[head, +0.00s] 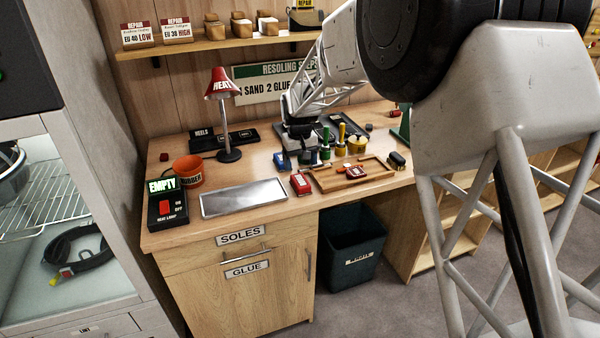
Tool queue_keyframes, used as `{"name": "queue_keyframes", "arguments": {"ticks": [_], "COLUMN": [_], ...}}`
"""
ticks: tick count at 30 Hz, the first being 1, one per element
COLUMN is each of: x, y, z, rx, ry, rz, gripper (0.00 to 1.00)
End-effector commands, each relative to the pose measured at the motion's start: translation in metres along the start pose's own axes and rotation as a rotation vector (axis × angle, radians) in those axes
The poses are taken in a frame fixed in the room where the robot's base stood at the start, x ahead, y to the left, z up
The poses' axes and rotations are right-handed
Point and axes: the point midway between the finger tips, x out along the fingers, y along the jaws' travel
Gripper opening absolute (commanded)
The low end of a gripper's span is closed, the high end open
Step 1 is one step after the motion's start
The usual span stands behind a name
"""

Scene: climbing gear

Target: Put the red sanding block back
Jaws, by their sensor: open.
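A red block with a pale label (301,184) lies on the bench between the metal tray and the wooden tray (322,187). It looks like the sanding block, but its label is too small to read. A smaller red-and-white piece (357,172) lies in the wooden tray. My gripper (300,160) is above the back middle of the bench, pointing down, behind the red block and apart from it. It is open, and I see nothing held. Its fingertips are small and partly merge with the dark and blue items around them.
Handled tools (342,133) and a yellow pot (357,145) stand right of my gripper. A red lamp (223,84), an orange tub (188,171) and a heat lamp switch box (167,208) are at left. The metal tray (243,198) is empty. A dark bin (352,246) stands below.

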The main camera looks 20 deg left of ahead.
Motion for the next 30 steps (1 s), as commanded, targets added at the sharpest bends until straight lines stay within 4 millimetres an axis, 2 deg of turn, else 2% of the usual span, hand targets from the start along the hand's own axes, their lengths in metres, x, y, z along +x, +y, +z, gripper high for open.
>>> {"name": "queue_keyframes", "arguments": {"ticks": [3,10,30], "x": [-0.017,-0.037,-0.041], "y": [0.0,0.0,0.0], "z": [0.0,0.0,0.0], "rx": [0.0,0.0,0.0], "ry": [0.0,0.0,0.0], "rz": [0.0,0.0,0.0], "gripper": [0.78,0.78,0.78]}}
